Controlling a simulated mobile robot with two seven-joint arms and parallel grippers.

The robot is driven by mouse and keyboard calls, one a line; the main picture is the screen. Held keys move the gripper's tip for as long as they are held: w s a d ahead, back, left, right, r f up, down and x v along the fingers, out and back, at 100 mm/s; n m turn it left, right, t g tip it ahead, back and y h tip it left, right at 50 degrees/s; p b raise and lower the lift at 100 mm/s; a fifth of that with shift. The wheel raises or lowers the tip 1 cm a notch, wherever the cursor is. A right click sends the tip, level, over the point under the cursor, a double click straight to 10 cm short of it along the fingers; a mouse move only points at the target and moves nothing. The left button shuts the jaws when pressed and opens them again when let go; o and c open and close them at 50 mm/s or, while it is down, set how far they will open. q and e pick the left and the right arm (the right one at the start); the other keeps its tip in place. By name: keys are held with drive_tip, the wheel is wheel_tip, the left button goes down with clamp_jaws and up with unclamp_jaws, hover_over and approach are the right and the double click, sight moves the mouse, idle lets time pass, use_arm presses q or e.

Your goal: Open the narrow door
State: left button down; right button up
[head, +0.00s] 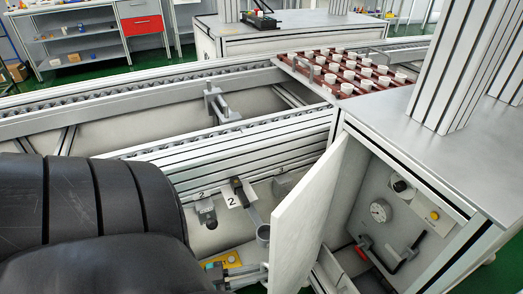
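The narrow door (308,212) is a pale panel at the front of the cabinet (385,145) on the right. It stands swung out from the cabinet, and the interior shows to its right. Inside are a round pressure gauge (380,211), a black knob (399,186) and a red-handled part (363,246) with dark fittings.
A conveyor (150,93) runs behind, with a brown tray (321,91) of white cups on it. Metal posts rise from the cabinet top.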

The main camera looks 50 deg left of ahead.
use_arm(q)
drive_tip(key=shift+w+a+r, duration=0.2)
drive_tip(key=shift+w, duration=0.2)
drive_tip(key=c, duration=1.2)
unclamp_jaws()
drive_tip(key=o, duration=0.3)
drive_tip(key=shift+d+f, duration=0.1)
drive_tip(key=shift+s, duration=0.1)
drive_tip(key=shift+s, duration=0.1)
drive_tip(key=shift+d, duration=0.15)
